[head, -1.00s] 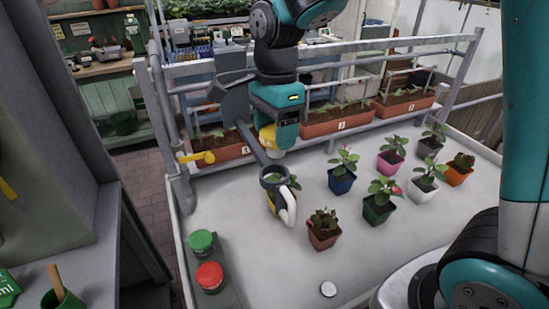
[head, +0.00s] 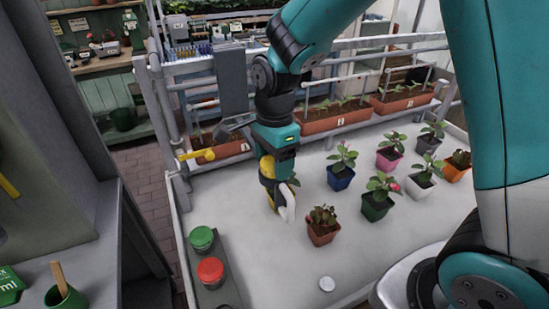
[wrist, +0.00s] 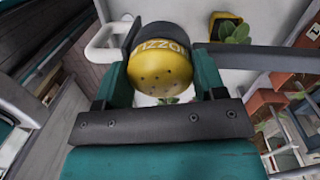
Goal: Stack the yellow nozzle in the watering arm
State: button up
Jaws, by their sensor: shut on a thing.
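In the wrist view my gripper (wrist: 160,85) is shut on the nozzle (wrist: 160,72). Nozzle and ring overlap in both views; I cannot tell whether the nozzle is seated.
Potted plants, including a blue pot (head: 340,178) and a brown pot (head: 322,232), stand right of my gripper on the white table (head: 240,230). Green (head: 201,237) and red (head: 210,270) lidded jars stand at front left. Railings and planters (head: 335,118) line the back.

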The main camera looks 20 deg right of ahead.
jog(key=shift+s+f, duration=0.15)
jog(key=shift+f, duration=0.3)
jog(key=o, duration=1)
jog(key=shift+s, duration=0.1)
jog(key=shift+r, duration=0.4)
notch_tip(320, 180, up, 11)
jog(key=w+b, duration=0.1)
jog(key=s+a+n+y, duration=0.1)
jog(key=s+n, duration=0.5)
jog(key=n, duration=0.1)
jog(key=s+a+n+y, duration=0.1)
jog(key=s+a+n, duration=0.1)
jog(key=s+n, duration=0.4)
jog(key=s+a+n+y, duration=0.1)
jog(key=s+n, duration=0.6)
jog(key=n, duration=0.3)
jog(key=shift+a+f+t+y, duration=0.25)
jog(key=shift+f+t+y, duration=0.05)
jog(key=shift+f+t, duration=0.1)
